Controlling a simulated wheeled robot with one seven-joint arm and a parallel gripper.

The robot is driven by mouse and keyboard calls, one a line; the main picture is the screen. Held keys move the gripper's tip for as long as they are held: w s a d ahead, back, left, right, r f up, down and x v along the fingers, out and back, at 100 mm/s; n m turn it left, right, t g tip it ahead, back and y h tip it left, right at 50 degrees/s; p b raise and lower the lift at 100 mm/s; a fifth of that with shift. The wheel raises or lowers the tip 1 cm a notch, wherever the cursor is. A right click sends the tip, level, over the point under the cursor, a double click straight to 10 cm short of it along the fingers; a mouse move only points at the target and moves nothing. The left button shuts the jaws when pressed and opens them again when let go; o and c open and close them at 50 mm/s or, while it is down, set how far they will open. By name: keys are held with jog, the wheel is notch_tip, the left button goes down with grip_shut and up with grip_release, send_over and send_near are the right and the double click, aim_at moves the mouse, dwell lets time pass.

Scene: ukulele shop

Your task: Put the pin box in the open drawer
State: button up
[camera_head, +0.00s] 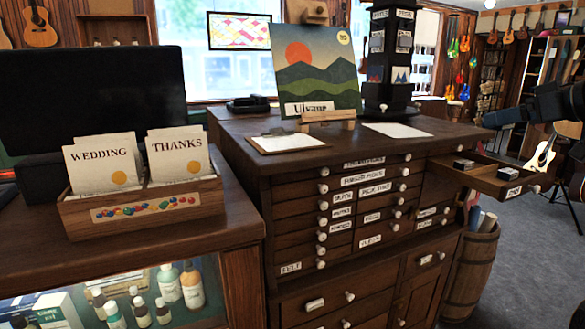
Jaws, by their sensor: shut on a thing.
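The open drawer (482,181) sticks out from the right side of the dark wooden cabinet, with a white knob on its front. Two small dark boxes with pale labels lie in it, one at the back left (463,164) and one near the front (508,173). My black gripper (492,119) reaches in from the right edge, above and behind the drawer in the picture. It is shut on a small dark thing, which I take to be the pin box; its outline merges with the black fingers. Its height above the drawer is hard to tell.
The cabinet top (240,125) bears a landscape picture (319,70) on a stand, a clipboard (288,141) and a dark display tower (389,60). A barrel (470,272) stands below the drawer. A card box (145,213) stands on the left counter. Floor is free at right.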

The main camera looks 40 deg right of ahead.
jog(key=w+a+f+p, duration=0.1)
jog(key=w+a+f, duration=0.3)
jog(key=w+f, duration=0.35)
jog(key=w+a+f, duration=0.4)
jog(key=w+f, duration=0.2)
jog(key=f, duration=0.2)
jog(key=w+a+f+y, duration=0.1)
jog(key=w+a+f, duration=0.5)
jog(key=a+f, duration=0.65)
jog(key=s+a+f, duration=0.2)
jog(key=a+f, duration=0.4)
jog(key=a, duration=0.4)
jog(key=s+a+f+n+y+p, duration=0.1)
jog(key=s+a+f, duration=0.2)
jog(key=a+f, duration=0.4)
jog(key=s+a+f+n+p, duration=0.1)
jog(key=s+a+f, duration=0.1)
jog(key=a+f, duration=0.5)
jog(key=a, duration=0.6)
jog(key=shift+s+f+y, duration=0.2)
jog(key=shift+f+y, duration=0.05)
jog(key=shift+y, duration=0.15)
